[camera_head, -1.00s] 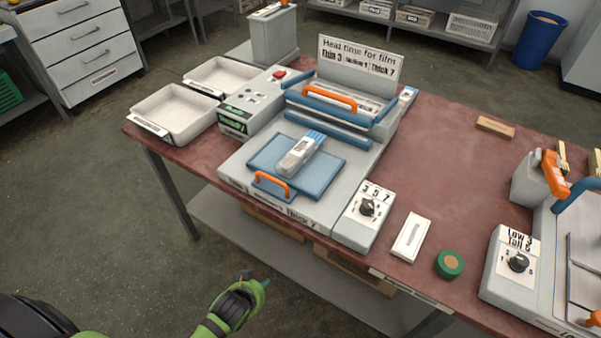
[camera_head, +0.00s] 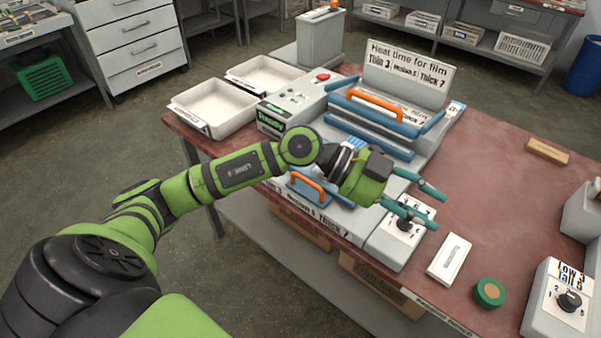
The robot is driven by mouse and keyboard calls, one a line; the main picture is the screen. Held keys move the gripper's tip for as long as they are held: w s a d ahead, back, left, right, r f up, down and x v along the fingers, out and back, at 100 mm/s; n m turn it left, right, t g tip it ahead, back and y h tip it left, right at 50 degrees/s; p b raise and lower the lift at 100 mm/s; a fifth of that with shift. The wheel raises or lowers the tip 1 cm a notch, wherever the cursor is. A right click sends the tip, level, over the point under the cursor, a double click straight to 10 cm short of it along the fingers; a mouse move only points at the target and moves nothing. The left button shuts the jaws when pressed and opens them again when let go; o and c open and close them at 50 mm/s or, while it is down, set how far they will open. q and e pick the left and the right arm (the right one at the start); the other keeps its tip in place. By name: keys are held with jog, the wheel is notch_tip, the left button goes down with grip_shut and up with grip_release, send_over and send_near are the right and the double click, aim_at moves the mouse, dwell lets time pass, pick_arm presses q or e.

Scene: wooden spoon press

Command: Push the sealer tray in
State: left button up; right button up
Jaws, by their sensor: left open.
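The sealer (camera_head: 430,148) is a grey machine with blue bars and an upper orange handle (camera_head: 376,103). Its blue sealer tray (camera_head: 342,200) sits out in front of the bars, with a low orange handle (camera_head: 306,187) at its front edge. My left arm crosses above the tray and hides most of it. A pale bag with a light blue top (camera_head: 354,142) lies on the tray, mostly hidden. My left gripper (camera_head: 433,207) is open and empty, pointing right above the sealer's dial box (camera_head: 398,238), to the right of the tray handle. My right gripper is not in view.
Two white bins (camera_head: 213,107) stand left of the sealer, beside a control box with a red button (camera_head: 323,77). A white box (camera_head: 449,260) and a green tape roll (camera_head: 489,292) lie at the front right.

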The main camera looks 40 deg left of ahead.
pick_arm(q)
jog(key=w+a+f+n+y, duration=0.25)
jog(key=a+f+y, duration=0.4)
jog(key=a, duration=0.45)
jog(key=n+g+y, duration=0.1)
jog(key=n+y, duration=0.3)
jog(key=y, duration=0.4)
send_near(301, 179)
jog(key=f, duration=0.1)
jog(key=shift+h, duration=0.25)
jog(key=f, duration=0.2)
jog(key=w+f+p, duration=0.1)
jog(key=f, duration=0.3)
jog(key=shift+w+a+f, duration=0.15)
jog(key=shift+w+f, duration=0.15)
jog(key=shift+f, duration=0.05)
grip_shut()
